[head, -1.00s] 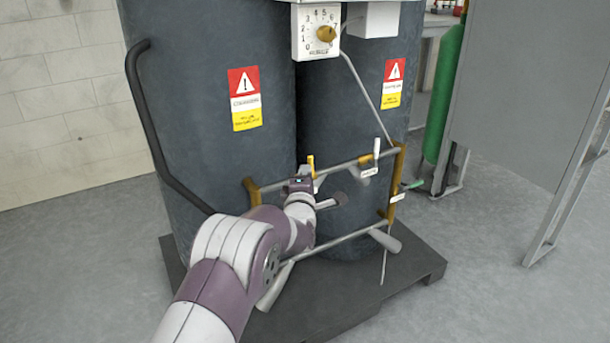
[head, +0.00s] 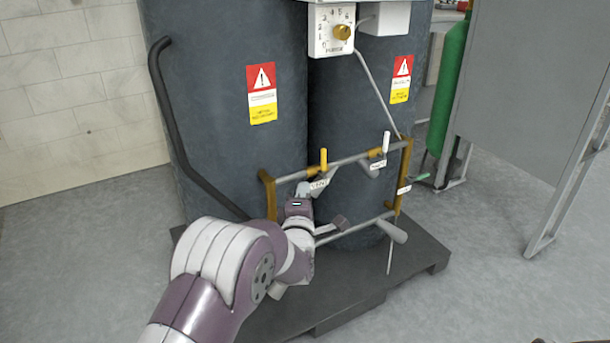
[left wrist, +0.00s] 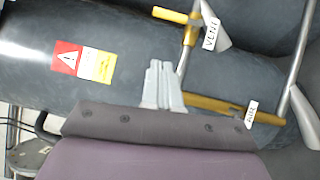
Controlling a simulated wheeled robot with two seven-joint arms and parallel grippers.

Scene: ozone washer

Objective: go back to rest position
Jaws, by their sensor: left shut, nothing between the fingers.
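My left arm reaches in from the lower left of the head view. Its gripper (head: 304,188) is shut and empty, just below the upper pipe of the valve frame, near the yellow-handled valve (head: 323,160) with the VENT tag. In the left wrist view the two grey fingers (left wrist: 162,84) are together, with the dark tank behind them. The yellow handle (left wrist: 171,15) and VENT tag (left wrist: 211,34) show beyond the fingers. I cannot tell whether the fingers touch the pipe frame. My right gripper is not in view.
Two dark tanks (head: 225,110) stand on a black pallet (head: 372,292). A dial box (head: 331,30) hangs above. A grey panel (head: 535,80) stands right; floor at left is clear.

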